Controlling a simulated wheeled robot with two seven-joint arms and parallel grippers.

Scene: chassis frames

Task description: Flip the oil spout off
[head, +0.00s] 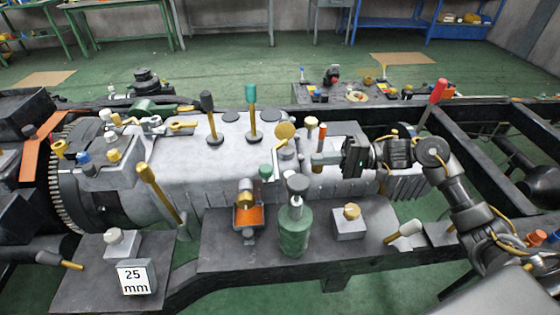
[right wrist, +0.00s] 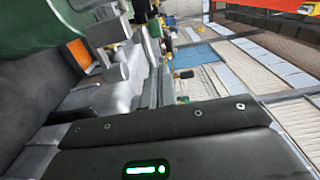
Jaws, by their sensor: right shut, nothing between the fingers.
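A green oil bottle (head: 294,232) stands upright on the grey front ledge, with a dark grey cap piece (head: 297,185) on top. I cannot clearly make out a separate spout or its position. A green piece also fills the top left corner of the right wrist view (right wrist: 30,28); it may be the bottle. My right gripper (head: 318,159) is shut and empty. It points left, above and slightly right of the bottle, and appears apart from it. Its dark body (right wrist: 170,145) fills the bottom of the right wrist view. My left gripper is not in view.
Behind the bottle is a grey gearbox with upright levers (head: 252,112) and a round brass disc (head: 285,131). An orange-lined holder (head: 249,217) is left of the bottle; a grey block with a brass knob (head: 350,222) is right. A "25 mm" block (head: 137,279) stands front left.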

